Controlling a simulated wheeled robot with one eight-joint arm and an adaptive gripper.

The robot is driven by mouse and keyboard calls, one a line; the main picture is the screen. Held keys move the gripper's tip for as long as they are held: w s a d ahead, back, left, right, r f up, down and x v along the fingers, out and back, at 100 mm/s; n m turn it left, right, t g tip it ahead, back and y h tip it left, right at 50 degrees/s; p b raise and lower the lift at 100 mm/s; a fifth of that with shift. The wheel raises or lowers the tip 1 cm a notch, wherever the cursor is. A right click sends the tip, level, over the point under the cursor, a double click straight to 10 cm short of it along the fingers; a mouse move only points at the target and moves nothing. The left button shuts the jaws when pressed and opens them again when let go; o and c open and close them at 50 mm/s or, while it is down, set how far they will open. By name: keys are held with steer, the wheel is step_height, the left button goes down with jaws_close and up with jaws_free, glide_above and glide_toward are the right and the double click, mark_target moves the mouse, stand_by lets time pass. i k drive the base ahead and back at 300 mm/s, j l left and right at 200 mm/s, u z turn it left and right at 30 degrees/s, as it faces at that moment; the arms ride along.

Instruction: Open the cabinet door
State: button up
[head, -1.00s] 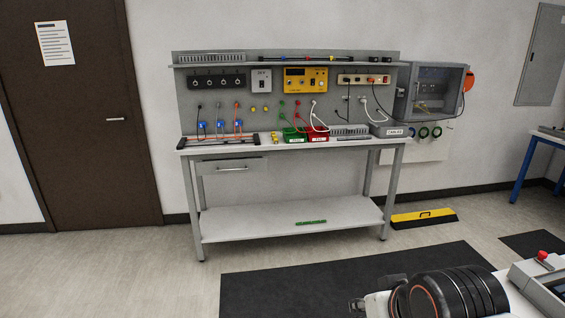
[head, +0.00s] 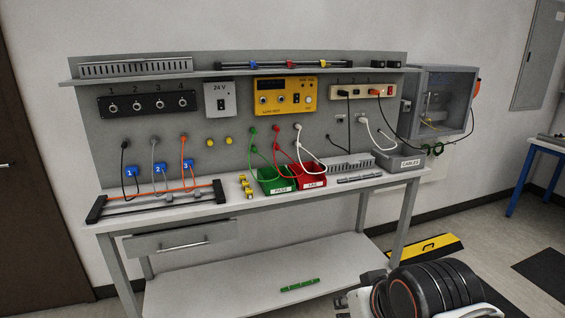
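A grey wall-mounted cabinet (head: 410,95) is at the right end of the workbench. Its front door (head: 474,103) has a window with some fittings visible behind it, and it looks closed. A dark cable hangs across the cabinet's front left. My arm is at the bottom right, well below and apart from the cabinet. What seems to be my gripper (head: 342,301) is a small dark shape at the bottom edge, partly cut off and hidden by the arm. Its fingers cannot be made out.
The grey workbench (head: 120,221) fills the middle, with a drawer (head: 180,241), green and red bins, and a grey cables box (head: 400,160) near the cabinet. A yellow wedge (head: 425,246) lies on the floor at right. A blue-legged table (head: 518,185) stands far right.

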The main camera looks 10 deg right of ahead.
mark_target(419, 101)
steer(key=i+l+z, duration=0.2)
steer(key=i+z, duration=1.05)
steer(key=i+j+z, duration=0.15)
steer(key=i+z, duration=0.25)
steer(key=i+l, duration=0.1)
steer(key=i, duration=0.6)
steer(key=z, duration=0.05)
